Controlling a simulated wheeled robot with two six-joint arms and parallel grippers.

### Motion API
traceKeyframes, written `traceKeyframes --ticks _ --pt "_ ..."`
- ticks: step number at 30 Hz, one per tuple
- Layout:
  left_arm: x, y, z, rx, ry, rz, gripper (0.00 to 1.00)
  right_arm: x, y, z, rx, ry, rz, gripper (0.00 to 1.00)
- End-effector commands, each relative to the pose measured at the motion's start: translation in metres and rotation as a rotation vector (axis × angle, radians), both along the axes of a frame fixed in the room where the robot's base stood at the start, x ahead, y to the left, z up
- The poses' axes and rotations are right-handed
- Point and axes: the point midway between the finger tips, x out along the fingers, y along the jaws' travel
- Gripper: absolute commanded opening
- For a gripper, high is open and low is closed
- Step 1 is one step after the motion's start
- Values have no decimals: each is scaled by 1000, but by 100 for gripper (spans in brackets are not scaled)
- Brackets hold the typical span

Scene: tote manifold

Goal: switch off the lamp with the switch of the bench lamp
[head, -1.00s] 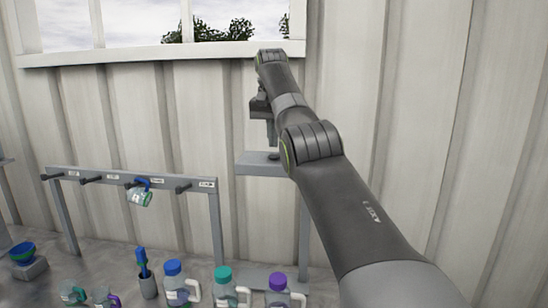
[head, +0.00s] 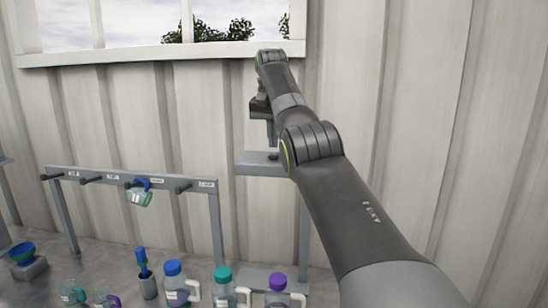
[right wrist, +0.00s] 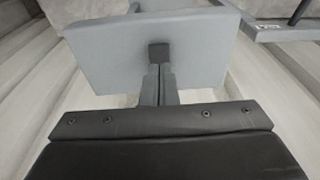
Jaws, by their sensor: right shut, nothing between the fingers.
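The bench lamp shows as a grey flat head (head: 250,169) on a grey post (head: 304,235) in the head view, partly hidden by my right arm. Its grey plate (right wrist: 105,50) also fills the upper middle of the right wrist view. A small dark block, which looks like the switch (right wrist: 159,48), sits on that plate. My right gripper (head: 271,145) points down over the lamp head. In the right wrist view my right gripper (right wrist: 158,70) is shut and empty, its fingertips right at the dark block. I cannot tell if they touch. My left gripper is not in view.
A grey rack (head: 130,178) with pegs stands left of the lamp, with a mug (head: 141,198) hanging on it. Several bottles, including a purple-capped one (head: 278,291), stand in front. A window sill (head: 160,53) and ribbed wall are behind.

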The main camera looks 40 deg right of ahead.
Motion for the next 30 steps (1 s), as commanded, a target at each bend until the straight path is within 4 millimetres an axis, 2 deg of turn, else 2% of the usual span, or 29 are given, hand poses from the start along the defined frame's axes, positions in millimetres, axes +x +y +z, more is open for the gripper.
traceKeyframes --ticks 30 --pt "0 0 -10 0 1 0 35 0 0 -10 0 0 0 0"
